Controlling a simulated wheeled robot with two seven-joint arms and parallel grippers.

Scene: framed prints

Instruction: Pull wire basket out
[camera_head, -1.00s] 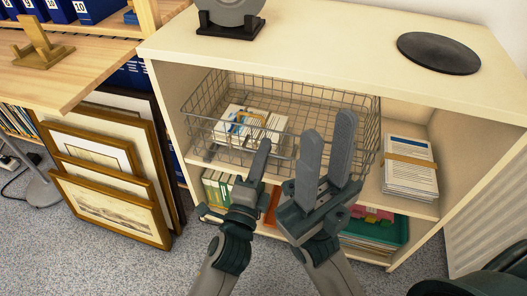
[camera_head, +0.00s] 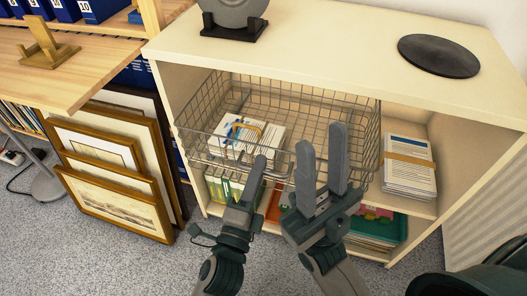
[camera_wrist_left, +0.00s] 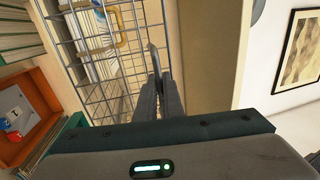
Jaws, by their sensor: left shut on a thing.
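The grey wire basket (camera_head: 300,118) sits on the upper shelf of the cream cabinet, its front sticking out past the shelf edge. A strapped paper stack (camera_head: 246,136) lies inside it at the left. My left gripper (camera_head: 257,168) is shut on the basket's front wire edge; in the left wrist view its fingers (camera_wrist_left: 160,85) meet at the wire wall (camera_wrist_left: 122,70). My right gripper (camera_head: 322,165) is open, its two fingers spread and pointing up in front of the basket's right front part. Whether they touch the wire cannot be told.
The cabinet top (camera_head: 330,45) overhangs the basket and bears a black disc (camera_head: 438,55). A banded paper stack (camera_head: 408,165) stands to the basket's right. Books and a green tray (camera_head: 385,232) fill the lower shelf. Framed prints (camera_head: 115,185) lean at left.

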